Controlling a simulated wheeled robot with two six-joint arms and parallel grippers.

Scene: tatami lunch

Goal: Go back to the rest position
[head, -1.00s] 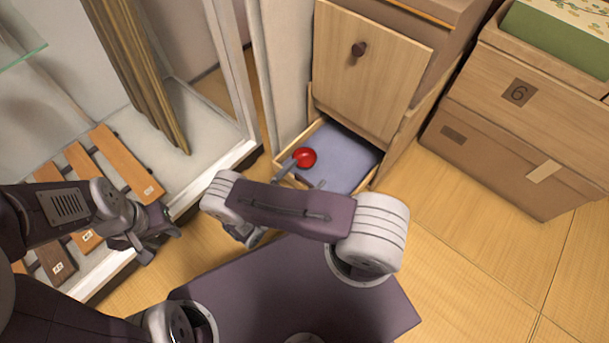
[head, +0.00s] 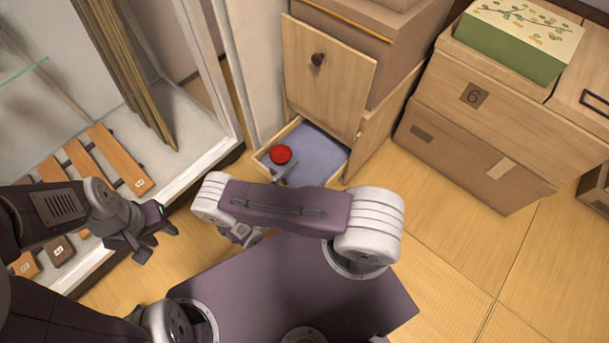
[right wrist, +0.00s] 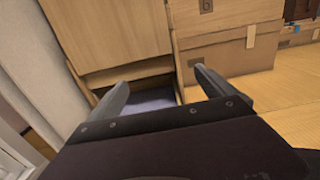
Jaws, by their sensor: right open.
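My left gripper (head: 157,243) hangs at the left, near the shelf unit's lower edge, with its fingers apart and nothing between them. My right gripper shows in the right wrist view (right wrist: 163,90) with its two fingers wide apart and nothing between them. In the head view my right arm hides most of it; a grey finger (head: 284,173) shows just below the red round thing (head: 281,155). That red thing is in the open low drawer (head: 322,150), which has a lavender bottom. I cannot tell whether finger and red thing touch.
A wooden cabinet (head: 325,75) stands behind the drawer. Large boxes (head: 455,150) stand at the right, with a green patterned box (head: 515,40) on top. A shelf unit with wooden tags (head: 120,160) is at the left.

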